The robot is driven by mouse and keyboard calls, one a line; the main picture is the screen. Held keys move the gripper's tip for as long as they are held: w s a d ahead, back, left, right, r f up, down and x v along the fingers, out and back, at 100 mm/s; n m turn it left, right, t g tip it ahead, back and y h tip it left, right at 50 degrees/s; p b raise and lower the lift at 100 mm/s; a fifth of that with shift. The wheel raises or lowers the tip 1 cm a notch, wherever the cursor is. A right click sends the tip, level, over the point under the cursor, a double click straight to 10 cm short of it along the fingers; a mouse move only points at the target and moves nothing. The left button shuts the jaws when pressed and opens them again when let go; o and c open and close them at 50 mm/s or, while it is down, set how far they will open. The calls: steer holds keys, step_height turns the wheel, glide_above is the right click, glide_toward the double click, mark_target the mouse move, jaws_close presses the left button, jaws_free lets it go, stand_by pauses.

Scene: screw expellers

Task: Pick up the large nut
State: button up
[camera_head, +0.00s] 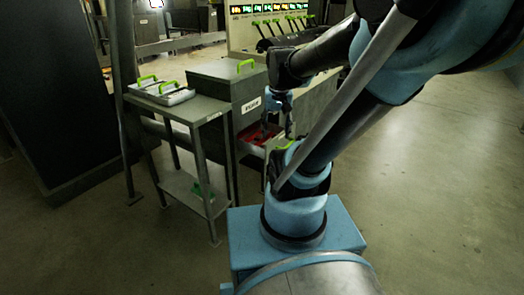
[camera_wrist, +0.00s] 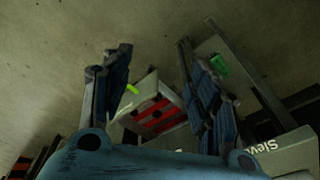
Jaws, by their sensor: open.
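My gripper (camera_wrist: 154,47) is open, with its two dark padded fingers apart and nothing between the tips. In the wrist view, a pale tray or drawer (camera_wrist: 170,123) with a red and black inside and a green handle lies beyond and between the fingers. In the head view, the same red-lined tray (camera_head: 249,150) sits low beside the grey cabinet, and my gripper (camera_head: 277,125) hangs over it, partly hidden by my arm. I cannot make out the large nut in either view; the dark shapes in the tray are too small and dim to name.
The grey cabinet (camera_head: 222,79) has a green handle on its lid. A side table (camera_head: 207,108) to its left carries a pale tray (camera_head: 161,93) with green handles. A machine panel (camera_head: 270,12) with lit displays stands behind. The floor at right (camera_head: 440,190) is clear.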

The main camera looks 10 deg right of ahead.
steer(key=w+r+m, duration=0.1)
steer(key=w+m, duration=0.1)
steer(key=w, duration=0.7)
steer(key=m+g, duration=0.2)
steer(key=m, duration=0.3)
glide_above(263, 146)
step_height(263, 146, down, 9)
steer(key=f, duration=1.7)
steer(key=shift+w, duration=0.25)
steer(key=shift+c, duration=0.2)
steer(key=c, duration=1)
